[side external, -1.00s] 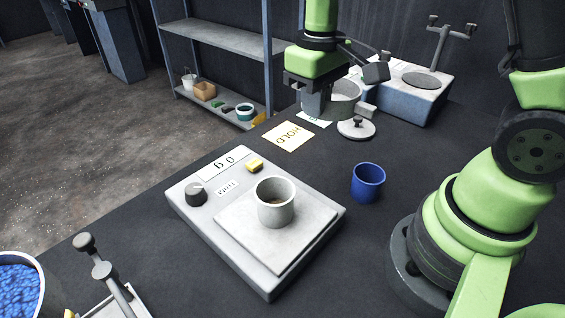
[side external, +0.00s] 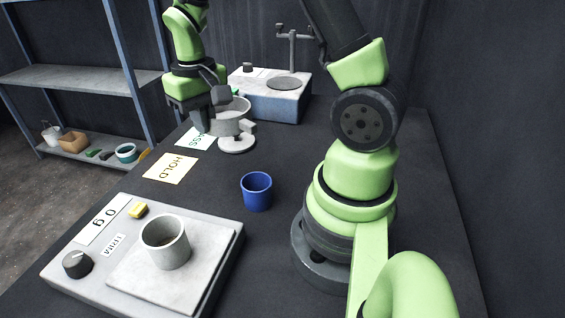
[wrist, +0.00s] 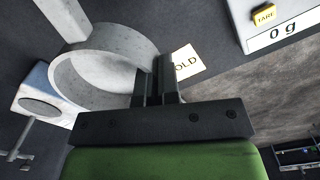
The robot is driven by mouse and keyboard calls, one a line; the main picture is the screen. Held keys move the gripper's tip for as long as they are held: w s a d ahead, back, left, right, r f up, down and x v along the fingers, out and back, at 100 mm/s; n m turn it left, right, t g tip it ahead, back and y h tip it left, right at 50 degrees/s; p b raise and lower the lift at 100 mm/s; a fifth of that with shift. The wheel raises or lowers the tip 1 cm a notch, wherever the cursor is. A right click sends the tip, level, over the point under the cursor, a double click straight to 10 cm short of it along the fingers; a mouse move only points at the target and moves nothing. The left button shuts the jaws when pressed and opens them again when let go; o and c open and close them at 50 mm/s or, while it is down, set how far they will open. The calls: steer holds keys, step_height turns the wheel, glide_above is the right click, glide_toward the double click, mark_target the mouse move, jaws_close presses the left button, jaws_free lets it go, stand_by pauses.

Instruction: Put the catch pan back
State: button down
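The catch pan, which I take to be the grey round open vessel (side external: 236,108), is at the back of the bench, left of the blue-and-white machine base. In the wrist view the pan (wrist: 88,72) shows its open ring and pale wall. My gripper (side external: 204,127) is at the pan's left side, pointing down. In the wrist view the two fingers (wrist: 158,85) stand close together with the pan's wall between them. The machine base (side external: 268,98) carries a round plate and a clamp post. Whether the pan touches the bench is hidden.
A green-lettered card (side external: 188,138) and a yellow HOLD card (side external: 170,168) lie nearby. A blue cup (side external: 256,192) stands mid-bench. A scale (side external: 104,288) bears a grey cup (side external: 165,243). A shelf (side external: 80,78) stands left.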

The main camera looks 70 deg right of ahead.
mark_target(234, 115)
steer(key=d+m, duration=0.2)
steer(key=s+d+f+m, duration=0.1)
steer(key=d, duration=0.2)
steer(key=s+d+f+m, duration=0.1)
steer(key=d+m, duration=0.1)
steer(key=shift+s+d+f+m, duration=0.15)
steer(key=shift+d+f+m, duration=0.05)
steer(key=shift+d+m, duration=0.1)
steer(key=s+d+f+m, duration=0.1)
steer(key=d+f+m, duration=0.1)
steer(key=s+d+f+m, duration=0.2)
steer(key=d+f, duration=0.1)
steer(key=s+d+f+m, duration=0.2)
steer(key=f+m, duration=0.1)
steer(key=shift+s+d, duration=0.1)
steer(key=shift+d, duration=0.15)
steer(key=shift+f, duration=2.45)
steer(key=c, duration=1.4)
jaws_free()
steer(key=shift+f, duration=0.15)
steer(key=shift+o, duration=0.3)
